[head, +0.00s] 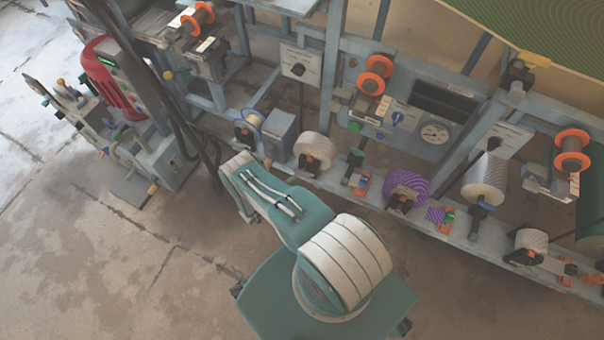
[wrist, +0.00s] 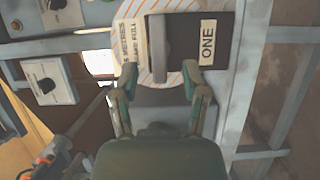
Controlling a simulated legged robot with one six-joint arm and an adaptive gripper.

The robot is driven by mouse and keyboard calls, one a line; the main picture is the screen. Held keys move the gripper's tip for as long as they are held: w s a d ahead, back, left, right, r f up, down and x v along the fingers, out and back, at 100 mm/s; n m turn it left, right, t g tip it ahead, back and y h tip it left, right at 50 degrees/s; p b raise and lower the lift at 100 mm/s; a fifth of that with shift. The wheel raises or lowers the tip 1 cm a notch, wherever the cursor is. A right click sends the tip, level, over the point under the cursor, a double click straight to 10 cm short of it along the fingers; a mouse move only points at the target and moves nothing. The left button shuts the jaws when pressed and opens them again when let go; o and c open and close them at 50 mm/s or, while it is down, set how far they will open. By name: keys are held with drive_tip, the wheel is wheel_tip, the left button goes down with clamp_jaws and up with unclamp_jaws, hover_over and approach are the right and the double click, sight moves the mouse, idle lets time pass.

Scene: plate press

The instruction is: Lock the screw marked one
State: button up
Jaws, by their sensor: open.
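In the wrist view, a white label reading ONE (wrist: 208,42) is fixed upright on a dark plate (wrist: 183,28). A grey bar-like piece (wrist: 159,38) stands on that plate, left of the label; it may be the screw, but I cannot tell its lock state. My gripper (wrist: 160,76) is open, its two green-grey fingers apart. The fingertips lie just below the bar in the picture, one to each side, with nothing seen between them. Whether they touch the panel is unclear. In the head view the gripper is hidden and the marked screw cannot be picked out.
An orange-striped panel with a METRES label (wrist: 130,42) surrounds the plate. In the head view, the machine frame carries several spools, such as a purple one (head: 407,187), and a dial gauge (head: 435,133). The floor (head: 110,260) is clear.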

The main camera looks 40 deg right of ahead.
sight(302, 173)
drive_tip(key=shift+d, duration=2.25)
clamp_jaws()
